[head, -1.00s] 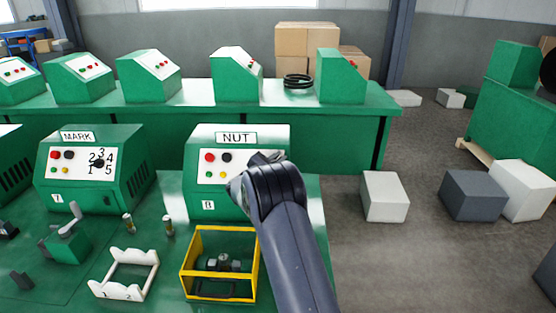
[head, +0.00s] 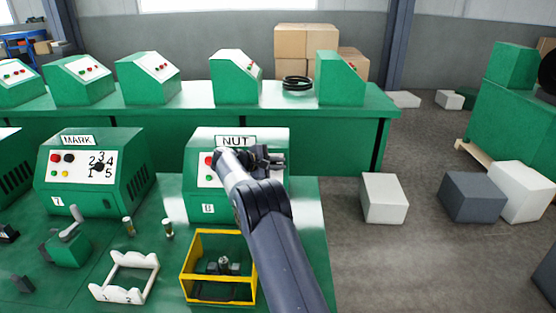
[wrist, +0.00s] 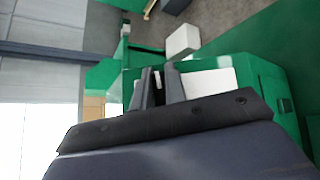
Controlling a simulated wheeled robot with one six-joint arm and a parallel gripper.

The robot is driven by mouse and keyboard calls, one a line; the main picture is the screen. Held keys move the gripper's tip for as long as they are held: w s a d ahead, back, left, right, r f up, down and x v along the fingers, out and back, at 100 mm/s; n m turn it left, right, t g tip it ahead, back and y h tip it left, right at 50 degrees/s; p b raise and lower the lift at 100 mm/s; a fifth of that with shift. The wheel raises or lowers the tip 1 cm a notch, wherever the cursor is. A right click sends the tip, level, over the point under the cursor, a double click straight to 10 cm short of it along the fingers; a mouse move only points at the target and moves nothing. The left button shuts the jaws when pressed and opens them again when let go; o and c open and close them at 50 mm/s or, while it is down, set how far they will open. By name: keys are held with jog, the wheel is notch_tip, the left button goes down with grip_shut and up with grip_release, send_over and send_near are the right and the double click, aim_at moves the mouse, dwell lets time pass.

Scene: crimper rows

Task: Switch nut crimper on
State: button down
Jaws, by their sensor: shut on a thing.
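A red button (head: 208,160) shows at the panel's left. My gripper (head: 272,162) is at the panel's right part and hides much of the panel. In the wrist view my gripper (wrist: 160,86) has its two dark fingers close together, shut on a small part at the panel. That part is mostly hidden, so I cannot tell its position. The crimper's green body (wrist: 262,75) and white panel (wrist: 207,82) show beside the fingers.
The MARK machine (head: 125,180) stands to the left with buttons and a numbered dial. A yellow frame (head: 186,283) and a white holder (head: 135,296) are in front on the green bench. Boxes (head: 385,197) lie on the floor at right.

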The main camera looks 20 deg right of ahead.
jog(key=shift+m+g+y+p, duration=0.3)
jog(key=shift+m+g+p, duration=0.1)
jog(key=shift+m+p, duration=0.15)
jog(key=shift+f+m, duration=0.15)
jog(key=shift+m, duration=0.1)
jog(key=c, duration=1.4)
grip_release()
jog(key=shift+c, duration=0.2)
jog(key=b+v, duration=0.1)
jog(key=v, duration=1)
jog(key=shift+b, duration=0.35)
jog(key=shift+w+d, duration=0.1)
